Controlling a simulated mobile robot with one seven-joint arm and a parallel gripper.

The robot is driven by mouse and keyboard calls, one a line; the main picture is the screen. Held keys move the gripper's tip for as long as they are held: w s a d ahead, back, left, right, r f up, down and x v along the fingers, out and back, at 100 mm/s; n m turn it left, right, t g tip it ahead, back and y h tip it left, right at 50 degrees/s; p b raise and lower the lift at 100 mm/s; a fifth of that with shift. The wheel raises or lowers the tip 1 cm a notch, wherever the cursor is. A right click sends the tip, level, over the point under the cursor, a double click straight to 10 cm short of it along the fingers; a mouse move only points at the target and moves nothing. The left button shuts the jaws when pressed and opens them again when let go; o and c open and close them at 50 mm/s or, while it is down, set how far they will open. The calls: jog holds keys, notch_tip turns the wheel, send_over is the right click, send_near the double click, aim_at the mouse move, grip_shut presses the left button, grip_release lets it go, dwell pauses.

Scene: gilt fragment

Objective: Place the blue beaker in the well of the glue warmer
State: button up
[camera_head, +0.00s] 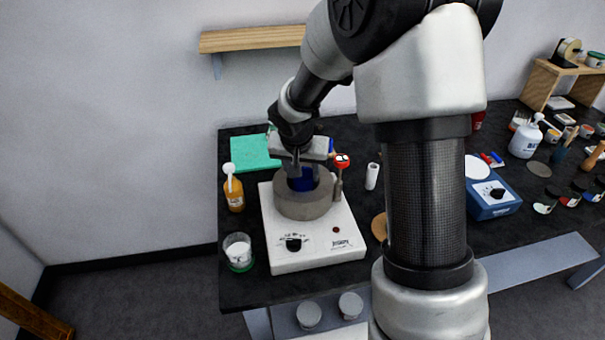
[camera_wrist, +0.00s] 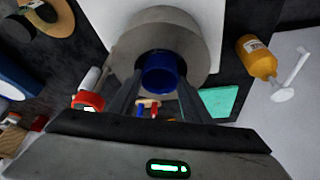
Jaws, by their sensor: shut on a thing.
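The glue warmer (camera_head: 318,236) is a white box with a front knob, standing on the black table. Its thick grey round collar (camera_head: 304,208) surrounds the well. The blue beaker (camera_head: 306,182) is upright at the collar's opening, its lower part hidden by the rim. In the wrist view the beaker (camera_wrist: 160,74) shows its open mouth inside the grey ring. My gripper (camera_head: 298,170) points down over the well, its fingers shut on the beaker in the wrist view (camera_wrist: 157,92). I cannot tell whether the beaker touches the well floor.
A red-topped item (camera_head: 341,162) stands close at the collar's right. An amber bottle (camera_head: 234,192) and a glass jar (camera_head: 238,252) stand left of the warmer. A green mat (camera_head: 252,153) lies behind. A white cylinder (camera_head: 372,176) and a blue device (camera_head: 491,200) are to the right.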

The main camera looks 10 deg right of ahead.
jog(key=shift+f, duration=0.25)
jog(key=shift+f, duration=0.1)
jog(key=shift+f, duration=0.15)
jog(key=o, duration=1.1)
